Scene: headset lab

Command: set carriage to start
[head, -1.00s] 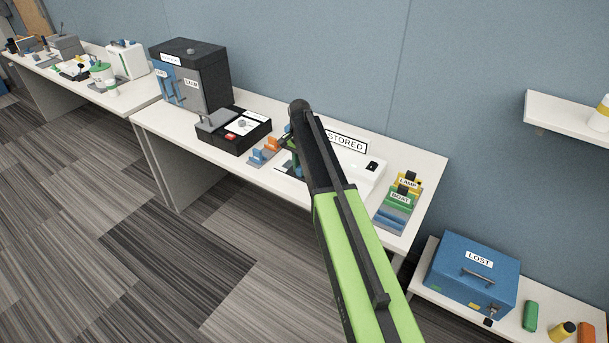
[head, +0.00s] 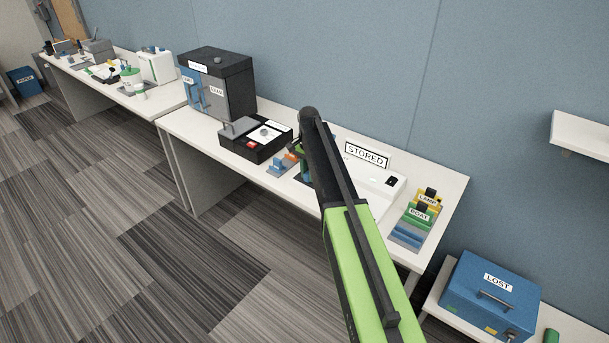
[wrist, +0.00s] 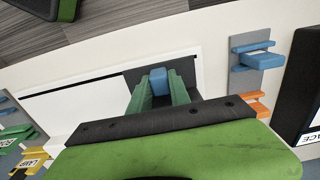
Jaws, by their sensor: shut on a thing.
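My gripper (wrist: 158,88) has green fingers, shut on a small blue block (wrist: 158,79), which looks like the carriage's grip. The block sits at a dark grey patch at one end of the long white device (wrist: 70,106), which has a thin dark slot along it. In the head view the white device (head: 378,188) stands on the table in front of the STORED sign (head: 367,155). There my gripper is at the device's left end, mostly hidden behind my green and black arm, and the carriage cannot be made out.
A blue and orange holder (head: 283,164) stands just left of the device; it also shows in the wrist view (wrist: 252,60). A black box with a red button (head: 256,138) is farther left. LAMP and BOAT blocks (head: 421,214) stand at the right.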

